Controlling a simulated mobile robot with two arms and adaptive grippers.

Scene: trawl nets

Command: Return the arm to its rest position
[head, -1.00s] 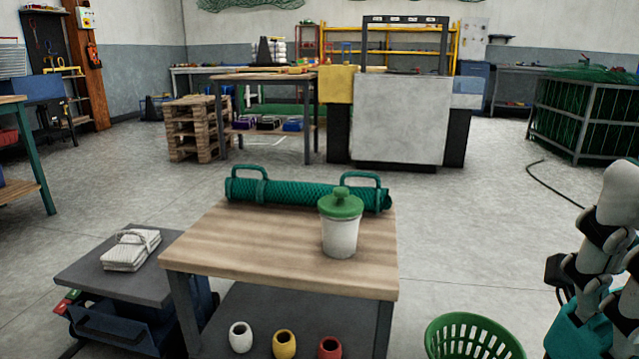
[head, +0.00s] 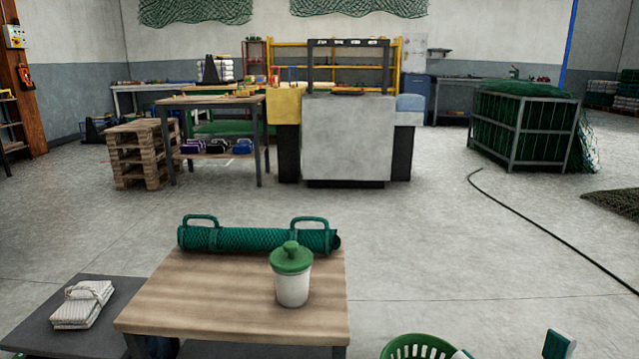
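My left gripper is out of view. In the head view, small pieces that look like parts of my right arm show at the bottom right edge, but no gripper fingers can be made out there. The wooden table (head: 215,311) stands in front of me. On it lie a rolled green net with two handles (head: 262,240) and a white jar with a green lid (head: 292,281). No gripper touches either of them.
A green basket (head: 408,349) is partly cut off at the bottom edge. A folded white cloth bundle (head: 82,304) lies on a low dark table (head: 28,334) at left. A dark hose (head: 560,240) crosses the floor at right. Open floor (head: 430,230) lies beyond the table.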

